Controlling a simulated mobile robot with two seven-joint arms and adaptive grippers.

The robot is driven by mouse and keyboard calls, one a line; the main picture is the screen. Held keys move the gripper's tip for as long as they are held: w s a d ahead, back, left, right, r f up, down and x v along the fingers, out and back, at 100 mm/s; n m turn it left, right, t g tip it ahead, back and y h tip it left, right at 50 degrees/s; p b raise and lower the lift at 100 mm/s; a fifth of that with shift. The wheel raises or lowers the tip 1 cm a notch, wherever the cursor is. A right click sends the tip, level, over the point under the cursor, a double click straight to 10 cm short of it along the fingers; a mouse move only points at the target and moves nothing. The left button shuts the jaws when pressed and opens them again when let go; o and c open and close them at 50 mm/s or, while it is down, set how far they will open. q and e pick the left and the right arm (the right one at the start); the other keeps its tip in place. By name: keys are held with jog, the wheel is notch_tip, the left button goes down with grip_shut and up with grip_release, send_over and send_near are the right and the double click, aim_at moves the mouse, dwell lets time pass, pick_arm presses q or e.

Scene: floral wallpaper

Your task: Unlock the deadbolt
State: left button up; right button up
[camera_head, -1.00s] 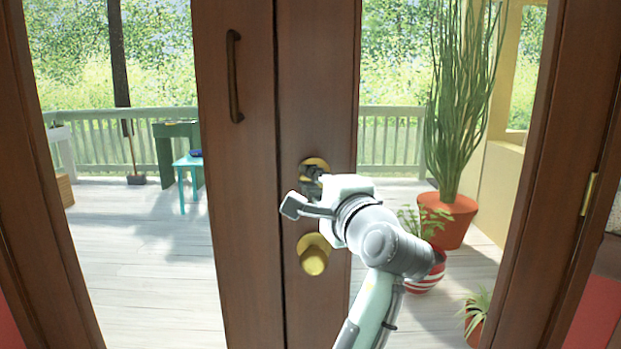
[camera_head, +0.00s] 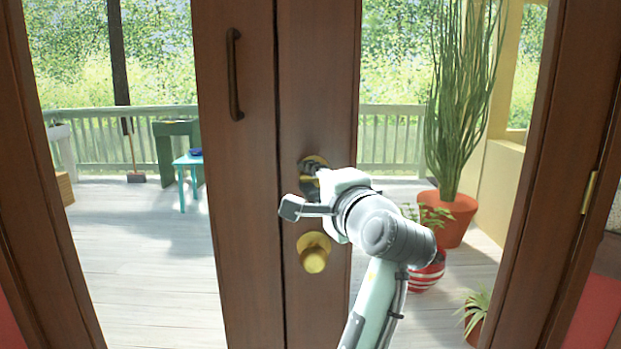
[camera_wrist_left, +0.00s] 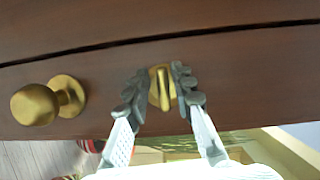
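The brass deadbolt (camera_head: 313,160) is on the dark wooden door, above a round brass knob (camera_head: 314,256). In the left wrist view its upright thumb-turn (camera_wrist_left: 163,84) stands between the two grey fingers of my left gripper (camera_wrist_left: 160,84). The fingers are parted, one on each side of the thumb-turn; the right finger is very close to it and a small gap shows on the left. In the head view my left gripper (camera_head: 310,178) covers much of the deadbolt. The knob also shows in the left wrist view (camera_wrist_left: 40,103). My right gripper is not in view.
A dark pull handle (camera_head: 235,75) is on the neighbouring door panel, left of the seam. Through the glass are a deck, a railing (camera_head: 390,140), a turquoise stool (camera_head: 188,165) and potted plants (camera_head: 447,215). The knob sits close below my left gripper.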

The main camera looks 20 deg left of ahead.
pick_arm(q)
jog(key=shift+o, duration=0.2)
jog(key=v, duration=1.2)
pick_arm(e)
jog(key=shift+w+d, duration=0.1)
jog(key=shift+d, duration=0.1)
